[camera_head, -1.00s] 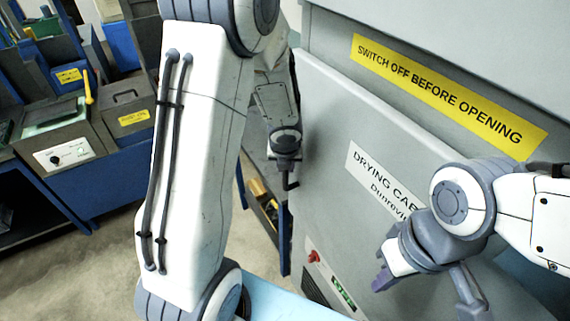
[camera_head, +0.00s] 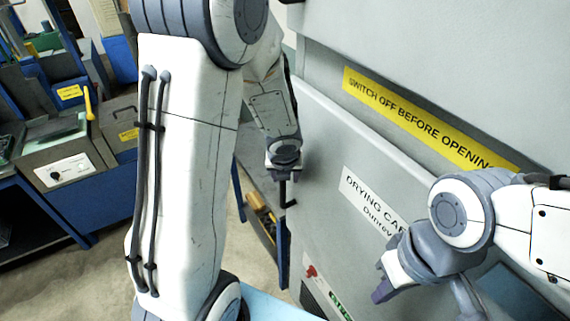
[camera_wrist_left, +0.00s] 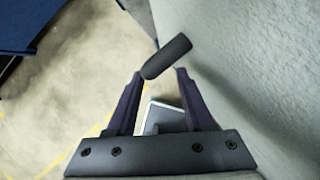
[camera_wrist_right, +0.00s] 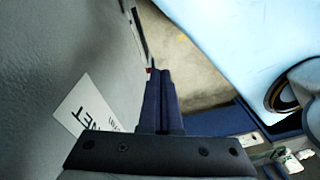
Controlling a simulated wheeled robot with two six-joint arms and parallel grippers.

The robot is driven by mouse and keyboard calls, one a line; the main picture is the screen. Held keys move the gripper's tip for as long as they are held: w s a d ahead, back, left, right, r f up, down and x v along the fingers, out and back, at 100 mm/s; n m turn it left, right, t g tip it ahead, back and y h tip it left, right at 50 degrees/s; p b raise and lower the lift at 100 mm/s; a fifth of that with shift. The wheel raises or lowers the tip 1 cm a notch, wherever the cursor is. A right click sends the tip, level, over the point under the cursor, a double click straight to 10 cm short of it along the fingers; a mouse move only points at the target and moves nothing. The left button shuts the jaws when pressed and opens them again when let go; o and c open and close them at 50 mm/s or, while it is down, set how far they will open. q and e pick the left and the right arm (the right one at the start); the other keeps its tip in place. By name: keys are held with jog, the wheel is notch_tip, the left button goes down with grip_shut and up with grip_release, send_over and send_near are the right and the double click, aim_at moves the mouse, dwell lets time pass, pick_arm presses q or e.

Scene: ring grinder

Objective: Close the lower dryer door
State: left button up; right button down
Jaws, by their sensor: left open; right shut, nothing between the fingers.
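The lower dryer door (camera_head: 325,150) is the large grey panel with a white "DRYING CABINET" label, below the yellow warning strip. A dark bent handle (camera_head: 290,192) stands out at its left edge. My left gripper (camera_head: 284,163) is at that handle. In the left wrist view the dark handle (camera_wrist_left: 167,56) lies across the open fingertips of my left gripper (camera_wrist_left: 158,75); contact is hard to tell. My right gripper (camera_head: 384,292) is in front of the door, below the label. The right wrist view shows its fingers (camera_wrist_right: 161,75) together and empty, near the grey panel.
The grey cabinet body with the yellow warning strip (camera_head: 420,118) rises above the door. A grey machine with a dial panel (camera_head: 65,170) and blue stands are at the left. A red knob (camera_head: 311,271) shows low on the cabinet. Concrete floor (camera_head: 60,270) is open at lower left.

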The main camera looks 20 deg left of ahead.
pick_arm(q)
jog(key=shift+s+v, duration=0.2)
jog(key=shift+v, duration=2.05)
jog(key=shift+f, duration=0.1)
jog(key=s+d+f+n+g+h+b, duration=0.1)
jog(key=s+d+f+n+g+b, duration=0.1)
jog(key=s+d+f+n+b, duration=0.4)
jog(key=s+d+f+n+g+h+b, duration=0.1)
jog(key=s+d+f+n+g+b, duration=0.1)
jog(key=s+d+f+n+b, duration=0.5)
jog(key=s+d+n+b, duration=0.4)
jog(key=s+n+b, duration=0.2)
jog(key=s+n, duration=0.3)
jog(key=shift+f+n+h, duration=0.3)
jog(key=shift+n, duration=1)
jog(key=shift+s, duration=0.15)
